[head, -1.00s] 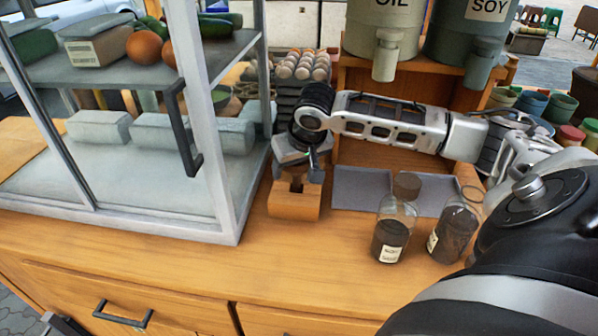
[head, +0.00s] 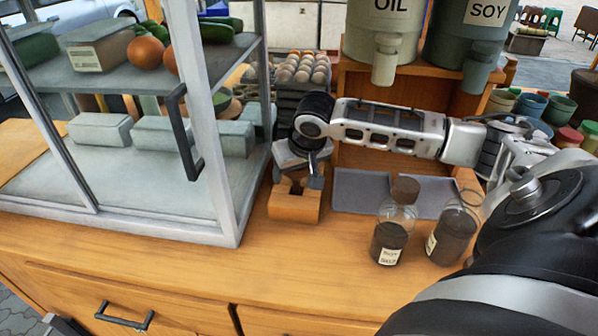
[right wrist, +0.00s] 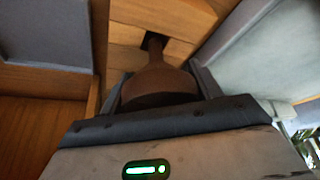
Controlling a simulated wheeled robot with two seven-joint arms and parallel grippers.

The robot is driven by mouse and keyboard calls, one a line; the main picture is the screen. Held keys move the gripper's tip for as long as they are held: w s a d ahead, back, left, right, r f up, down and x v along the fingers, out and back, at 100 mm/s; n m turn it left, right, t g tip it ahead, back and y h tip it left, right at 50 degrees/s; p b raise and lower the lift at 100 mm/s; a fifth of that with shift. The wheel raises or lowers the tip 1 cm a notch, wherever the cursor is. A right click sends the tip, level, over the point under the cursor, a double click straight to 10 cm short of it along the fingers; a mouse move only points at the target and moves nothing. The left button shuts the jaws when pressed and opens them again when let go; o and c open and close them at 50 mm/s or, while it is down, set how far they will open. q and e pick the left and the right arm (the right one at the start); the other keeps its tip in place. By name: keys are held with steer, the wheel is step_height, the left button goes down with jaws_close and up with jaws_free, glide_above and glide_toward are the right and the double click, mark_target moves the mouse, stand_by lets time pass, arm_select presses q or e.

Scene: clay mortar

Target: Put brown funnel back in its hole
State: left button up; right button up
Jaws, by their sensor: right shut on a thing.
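The brown funnel (right wrist: 158,82) is held between the fingers of my right gripper (right wrist: 160,95) in the right wrist view. Its narrow spout points at the dark hole of the wooden block (right wrist: 130,45) and its tip overlaps the hole; I cannot tell how deep it reaches. In the head view the block (head: 294,206) stands on the counter beside the glass case, with my right gripper (head: 298,178) just over it, shut on the funnel. The funnel is mostly hidden there by the gripper. My left gripper is not in view.
The glass case (head: 225,195) stands close left of the block. Two stoppered or open bottles (head: 390,240) (head: 452,235) stand at the right front, before a grey tray (head: 360,190). Egg trays (head: 302,70) stand behind. The counter front is clear.

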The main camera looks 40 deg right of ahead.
steer(key=shift+f, duration=0.25)
steer(key=shift+f, duration=0.7)
steer(key=shift+f, duration=0.35)
